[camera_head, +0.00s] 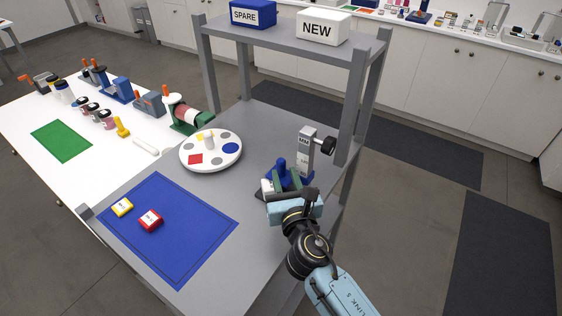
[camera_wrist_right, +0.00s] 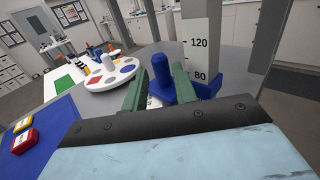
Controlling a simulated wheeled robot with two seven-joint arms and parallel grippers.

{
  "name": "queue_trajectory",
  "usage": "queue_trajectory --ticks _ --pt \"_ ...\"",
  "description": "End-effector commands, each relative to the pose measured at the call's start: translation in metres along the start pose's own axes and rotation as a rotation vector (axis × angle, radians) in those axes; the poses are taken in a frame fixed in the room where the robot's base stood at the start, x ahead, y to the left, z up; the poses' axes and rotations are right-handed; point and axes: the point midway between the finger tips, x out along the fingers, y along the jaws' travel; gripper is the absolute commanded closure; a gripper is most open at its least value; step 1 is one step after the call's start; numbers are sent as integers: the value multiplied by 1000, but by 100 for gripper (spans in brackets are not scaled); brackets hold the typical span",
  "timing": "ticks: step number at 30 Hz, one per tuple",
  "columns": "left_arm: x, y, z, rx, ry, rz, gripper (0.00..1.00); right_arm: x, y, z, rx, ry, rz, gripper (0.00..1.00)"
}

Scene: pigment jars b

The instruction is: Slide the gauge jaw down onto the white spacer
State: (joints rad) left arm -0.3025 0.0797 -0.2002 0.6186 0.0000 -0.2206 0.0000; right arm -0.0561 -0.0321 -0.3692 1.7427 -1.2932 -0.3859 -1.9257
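The gauge has a grey upright post (camera_head: 305,160) with a printed scale and a black knob (camera_head: 328,146) on its side. Its blue jaw (camera_wrist_right: 206,87) sits low on the post, with an upright blue peg (camera_wrist_right: 161,76). My right gripper (camera_head: 283,177) is open, its green fingers on either side of the peg. In the right wrist view a gap shows between the left finger and the peg. A small white piece (camera_wrist_right: 153,102), perhaps the spacer, shows between the fingers, mostly hidden. The left gripper is out of view.
A round white palette (camera_head: 211,165) with coloured spots stands left of the gauge. A grey shelf (camera_head: 290,38) with SPARE and NEW boxes rises behind.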

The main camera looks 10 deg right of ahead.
Motion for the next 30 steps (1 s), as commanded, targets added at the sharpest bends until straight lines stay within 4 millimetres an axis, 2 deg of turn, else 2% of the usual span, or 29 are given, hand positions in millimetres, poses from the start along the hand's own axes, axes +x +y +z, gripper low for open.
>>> queue_trajectory --ticks 3,9,20,22,27,30 --pt "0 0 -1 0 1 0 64 24 0 1 1 -2 -1 72" --pt "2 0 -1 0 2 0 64 46 0 0 2 0 -1 72" --pt "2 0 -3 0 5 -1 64 52 0 0 3 1 0 72" --pt "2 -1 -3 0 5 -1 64 52 0 0 3 1 0 77" --pt "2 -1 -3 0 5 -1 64 51 0 0 3 1 0 100" --pt "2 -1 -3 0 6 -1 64 51 0 -1 2 1 0 100"
